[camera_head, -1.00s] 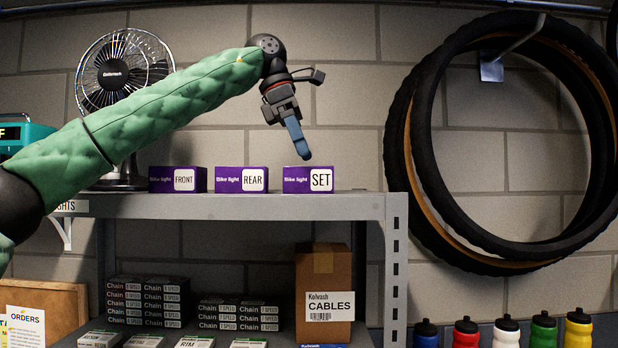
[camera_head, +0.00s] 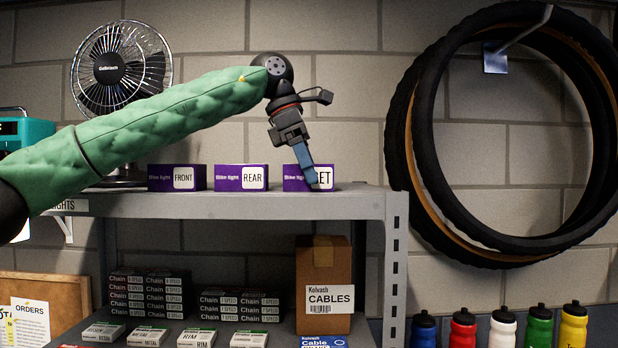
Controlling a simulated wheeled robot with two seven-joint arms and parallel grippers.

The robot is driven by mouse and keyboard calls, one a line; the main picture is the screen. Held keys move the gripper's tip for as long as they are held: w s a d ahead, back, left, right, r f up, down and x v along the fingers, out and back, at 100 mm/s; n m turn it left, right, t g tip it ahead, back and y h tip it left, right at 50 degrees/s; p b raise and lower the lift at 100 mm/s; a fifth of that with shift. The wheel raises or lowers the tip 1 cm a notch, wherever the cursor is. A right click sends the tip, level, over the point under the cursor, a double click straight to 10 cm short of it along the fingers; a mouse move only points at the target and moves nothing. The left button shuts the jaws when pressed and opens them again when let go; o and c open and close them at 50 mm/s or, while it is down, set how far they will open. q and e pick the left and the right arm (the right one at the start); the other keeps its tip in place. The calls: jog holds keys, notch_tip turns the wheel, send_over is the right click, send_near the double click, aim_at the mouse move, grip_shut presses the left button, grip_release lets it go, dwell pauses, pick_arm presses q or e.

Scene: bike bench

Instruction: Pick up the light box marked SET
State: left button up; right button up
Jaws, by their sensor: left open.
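The purple light box marked SET (camera_head: 293,184) stands at the right end of the top shelf (camera_head: 230,207). My left gripper (camera_head: 312,182) comes down in front of it, and its blue fingers cover part of the white label, so only "ET" reads. The gripper is open, seen nearly edge-on. I cannot tell whether the fingers touch the box. My right gripper is not in view.
The light boxes marked REAR (camera_head: 230,178) and FRONT (camera_head: 160,178) stand left on the same shelf, with a fan (camera_head: 120,75) behind. A cables carton (camera_head: 323,265) and chain boxes fill the shelf below. Tyres (camera_head: 425,190) hang at right.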

pick_arm(q)
jog(key=shift+f, duration=0.25)
dwell(0.5)
jog(key=c, duration=1.1)
jog(key=shift+r, duration=0.15)
